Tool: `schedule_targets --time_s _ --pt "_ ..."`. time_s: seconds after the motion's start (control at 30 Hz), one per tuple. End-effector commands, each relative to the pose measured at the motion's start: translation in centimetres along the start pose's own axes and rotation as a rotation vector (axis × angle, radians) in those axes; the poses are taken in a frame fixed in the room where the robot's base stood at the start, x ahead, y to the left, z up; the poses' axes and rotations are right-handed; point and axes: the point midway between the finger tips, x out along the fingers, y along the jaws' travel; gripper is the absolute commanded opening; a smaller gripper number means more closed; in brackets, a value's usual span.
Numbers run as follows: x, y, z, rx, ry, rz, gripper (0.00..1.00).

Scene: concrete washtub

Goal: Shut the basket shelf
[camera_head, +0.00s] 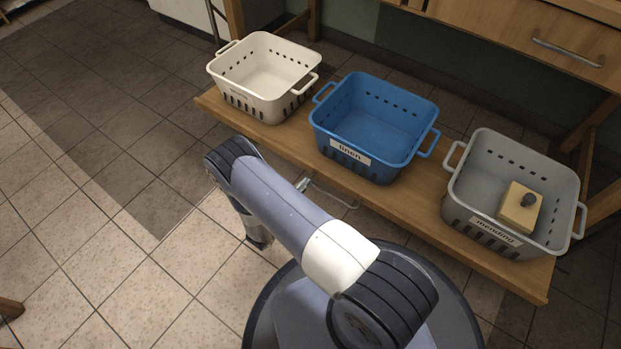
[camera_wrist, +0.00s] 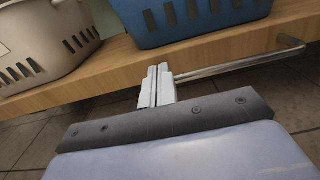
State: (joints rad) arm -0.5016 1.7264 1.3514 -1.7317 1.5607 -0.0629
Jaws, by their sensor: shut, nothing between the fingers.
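The basket shelf (camera_head: 408,208) is a wooden pull-out board that stands out from under the wooden table, with three baskets on it. Its front edge also shows in the wrist view (camera_wrist: 115,70). A metal bar handle (camera_head: 335,197) is fixed to its front; in the wrist view the handle (camera_wrist: 240,66) runs to the right of my fingers. My gripper (camera_wrist: 158,72) is shut and empty, its fingertips close to the shelf's front edge by the left end of the handle. I cannot tell whether they touch. In the head view my arm hides most of the gripper.
On the shelf stand a white basket (camera_head: 262,108), a blue basket (camera_head: 395,160) labelled "linen" and a grey basket (camera_head: 463,205) labelled "mending" with a yellowish box (camera_head: 515,212) in it. A closed drawer (camera_head: 500,35) is above. The tiled floor at left is clear.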

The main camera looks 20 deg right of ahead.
Motion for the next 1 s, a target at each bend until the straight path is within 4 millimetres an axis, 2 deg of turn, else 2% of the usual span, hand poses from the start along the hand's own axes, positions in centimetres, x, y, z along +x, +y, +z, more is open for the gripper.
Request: schedule_targets --time_s 0.1,0.3,1.0 --pt "2.0 -0.1 -0.2 0.001 0.0 -0.005 0.0" --pt "3.8 0.0 -0.1 0.0 0.0 -0.002 0.0" --pt "4.8 0.0 0.0 0.001 0.0 -0.002 0.0"
